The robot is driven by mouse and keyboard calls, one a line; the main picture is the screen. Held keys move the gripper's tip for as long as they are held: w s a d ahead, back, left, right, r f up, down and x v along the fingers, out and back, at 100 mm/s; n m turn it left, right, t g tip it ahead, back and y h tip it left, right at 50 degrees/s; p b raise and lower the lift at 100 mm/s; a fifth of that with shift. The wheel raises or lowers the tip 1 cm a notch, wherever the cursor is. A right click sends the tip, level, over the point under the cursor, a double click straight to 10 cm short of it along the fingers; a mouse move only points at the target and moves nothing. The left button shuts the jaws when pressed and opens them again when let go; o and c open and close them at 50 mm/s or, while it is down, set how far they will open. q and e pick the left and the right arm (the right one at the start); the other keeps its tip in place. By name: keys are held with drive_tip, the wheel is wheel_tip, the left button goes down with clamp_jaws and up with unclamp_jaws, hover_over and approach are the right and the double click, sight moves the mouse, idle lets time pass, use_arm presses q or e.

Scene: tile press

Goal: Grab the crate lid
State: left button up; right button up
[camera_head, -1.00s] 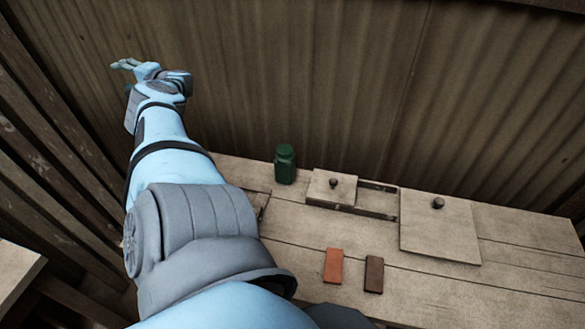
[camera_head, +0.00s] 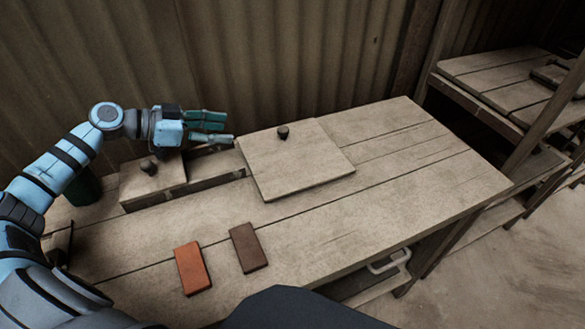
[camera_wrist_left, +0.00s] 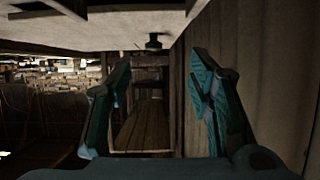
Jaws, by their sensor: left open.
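Two pale wooden lids with dark knobs are on the table; I cannot tell for sure which is the crate lid. The large square lid (camera_head: 300,165) lies flat, its knob (camera_head: 283,132) standing up at its far side. The smaller lid (camera_head: 150,178) partly covers a long, low wooden box (camera_head: 216,178). My left gripper (camera_head: 230,128) is open and empty, its fingers pointing right towards the large lid's knob, short of it. In the left wrist view a knob (camera_wrist_left: 153,42) shows between the open fingers. My right gripper is not in view.
An orange-red block (camera_head: 192,268) and a brown block (camera_head: 248,248) lie on the table (camera_head: 400,180) in front. A dark green jar (camera_head: 82,190) stands at left behind my arm. A corrugated wall closes the back. The table's right part is clear.

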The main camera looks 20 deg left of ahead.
sight(281, 129)
use_arm(q)
drive_tip(key=shift+h, duration=0.3)
drive_tip(key=w+d, duration=0.2)
drive_tip(key=d, duration=0.1)
drive_tip(key=shift+w+d, duration=0.15)
drive_tip(key=shift+w, duration=0.05)
drive_tip(key=x, duration=1.1)
drive_tip(key=shift+w+d, duration=0.15)
drive_tip(key=shift+w, duration=0.15)
drive_tip(key=shift+s, duration=0.1)
clamp_jaws()
